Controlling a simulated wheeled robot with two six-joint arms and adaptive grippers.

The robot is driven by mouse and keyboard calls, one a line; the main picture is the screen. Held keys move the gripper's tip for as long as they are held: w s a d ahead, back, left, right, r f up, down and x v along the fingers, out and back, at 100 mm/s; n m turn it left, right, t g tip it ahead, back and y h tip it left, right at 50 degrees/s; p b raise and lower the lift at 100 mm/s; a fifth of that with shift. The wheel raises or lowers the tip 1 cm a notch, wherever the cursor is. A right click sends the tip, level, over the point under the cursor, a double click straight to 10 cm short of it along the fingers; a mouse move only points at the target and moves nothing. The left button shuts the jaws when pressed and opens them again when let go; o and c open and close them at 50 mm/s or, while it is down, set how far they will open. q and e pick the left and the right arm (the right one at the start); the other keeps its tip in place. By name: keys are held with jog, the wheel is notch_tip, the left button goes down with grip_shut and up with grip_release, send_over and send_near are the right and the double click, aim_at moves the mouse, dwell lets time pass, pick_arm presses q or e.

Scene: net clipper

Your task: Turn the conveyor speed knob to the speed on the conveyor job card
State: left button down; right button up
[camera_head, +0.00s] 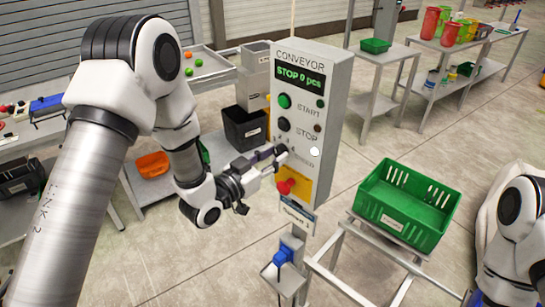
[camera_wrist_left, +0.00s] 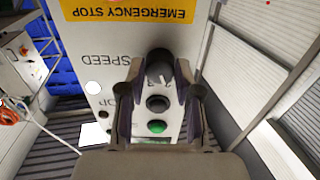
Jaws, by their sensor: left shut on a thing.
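The conveyor control panel (camera_head: 312,110) is a grey upright box. Its display (camera_head: 300,77) reads "STOP 0 pcs". My left gripper (camera_head: 277,155) is at the panel's front, below the STOP button. In the left wrist view the gripper (camera_wrist_left: 161,75) is shut on the black speed knob (camera_wrist_left: 160,58), with a finger on each side. The knob's setting cannot be read. A small card (camera_head: 297,214) at the panel's foot starts with "Conveyor"; its smaller text is unreadable. My right gripper is out of view.
The green START button (camera_head: 284,101) and black STOP button (camera_head: 284,124) sit above the gripper. The red emergency stop (camera_head: 285,187) on its yellow plate is close below it. A green crate (camera_head: 407,203) stands on a frame at the right.

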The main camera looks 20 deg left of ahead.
pick_arm(q)
jog(key=n+b, duration=0.2)
jog(key=n, duration=0.1)
jog(key=shift+n, duration=0.3)
jog(key=shift+n+b, duration=0.5)
jog(key=shift+n, duration=1.6)
jog(key=c, duration=0.8)
grip_release()
jog(key=v, duration=0.7)
jog(key=shift+s+a, duration=0.15)
jog(key=shift+s, duration=0.05)
